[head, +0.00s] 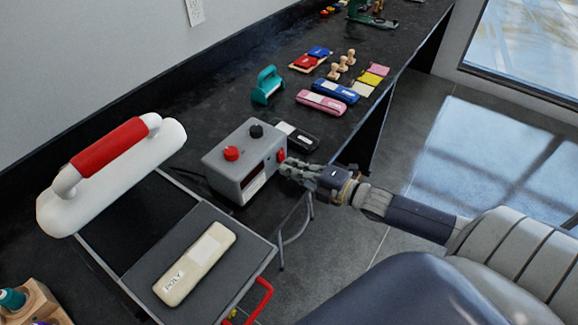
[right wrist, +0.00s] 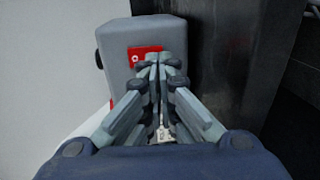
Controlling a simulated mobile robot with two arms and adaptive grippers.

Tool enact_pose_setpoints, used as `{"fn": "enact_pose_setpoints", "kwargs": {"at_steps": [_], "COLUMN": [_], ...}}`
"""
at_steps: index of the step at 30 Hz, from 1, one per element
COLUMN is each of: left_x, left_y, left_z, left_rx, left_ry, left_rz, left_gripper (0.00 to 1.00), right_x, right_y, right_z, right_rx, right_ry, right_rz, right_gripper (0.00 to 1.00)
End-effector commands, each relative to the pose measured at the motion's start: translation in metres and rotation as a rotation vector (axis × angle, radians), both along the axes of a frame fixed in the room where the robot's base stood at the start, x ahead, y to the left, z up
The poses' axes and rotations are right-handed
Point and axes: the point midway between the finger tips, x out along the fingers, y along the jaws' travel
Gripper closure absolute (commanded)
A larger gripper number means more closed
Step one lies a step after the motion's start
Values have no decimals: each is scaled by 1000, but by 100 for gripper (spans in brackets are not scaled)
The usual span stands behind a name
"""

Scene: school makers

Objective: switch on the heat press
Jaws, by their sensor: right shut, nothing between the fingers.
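The heat press stands on the black bench, with a white upper arm and red handle (head: 108,146) and a dark lower plate (head: 199,230). Its grey control box (head: 226,163) has a red knob, a black knob and a red switch (head: 281,155) on its right side. My right gripper (head: 287,169) is shut and empty, with its fingertips at that side near the switch. In the right wrist view the closed fingertips (right wrist: 158,62) cover part of the red switch (right wrist: 140,54); I cannot tell if they touch it. My left gripper is not in view.
A cream POLY pack (head: 196,264) lies on the lower plate. A black pack (head: 297,136) lies behind the control box. A teal tool (head: 267,85), pink and blue packs and wooden stamps stand farther along the bench. Floor to the right is clear.

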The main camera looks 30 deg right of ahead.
Motion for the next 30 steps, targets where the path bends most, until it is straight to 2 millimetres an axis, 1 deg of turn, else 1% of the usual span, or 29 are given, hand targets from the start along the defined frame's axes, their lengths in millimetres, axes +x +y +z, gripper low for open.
{"fn": "enact_pose_setpoints", "kwargs": {"at_steps": [1,6,17,20,23,25,30], "left_x": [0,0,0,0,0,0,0], "left_y": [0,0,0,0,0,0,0], "left_z": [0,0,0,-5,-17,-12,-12], "left_rx": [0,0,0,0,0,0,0], "left_ry": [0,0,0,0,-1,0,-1], "left_rz": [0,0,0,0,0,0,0], "left_gripper": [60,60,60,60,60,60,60], "right_x": [4,10,10,12,15,15,15], "right_y": [1,4,4,5,6,6,6], "right_z": [1,-1,-1,-4,-9,-3,-3], "right_rx": [1,0,0,6,22,22,21], "right_ry": [-2,-1,-1,-13,-49,-53,-52], "right_rz": [0,0,0,-1,-1,0,0], "right_gripper": [100,100,100,100,100,100,100]}}
